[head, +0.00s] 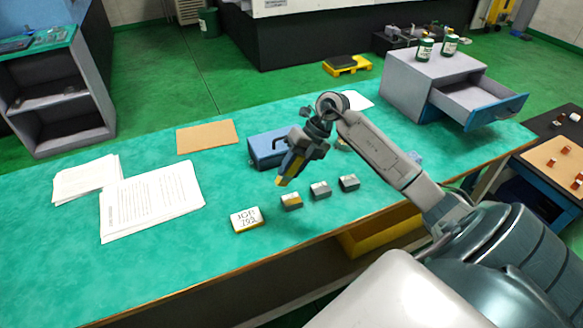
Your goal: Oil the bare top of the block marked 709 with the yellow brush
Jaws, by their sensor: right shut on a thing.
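My right gripper (297,154) reaches over the green bench from the right. It is shut on a slim yellow thing (282,180), which looks like the yellow brush and points down and left. Its tip shows just behind a small block with a yellowish top (291,201); whether they touch I cannot tell. A grey block (320,190) and a darker grey block (349,183) stand to the right. A white card (246,219) with handwriting lies in front left; its text is too small to read surely. I cannot read 709 on any block. My left gripper is out of view.
A blue box (265,149) stands behind the gripper, with a brown board (207,137) to its left. Printed sheets (150,200) cover the left of the bench. A grey cabinet (405,87) with an open drawer (470,100) stands at the right. The front left bench is clear.

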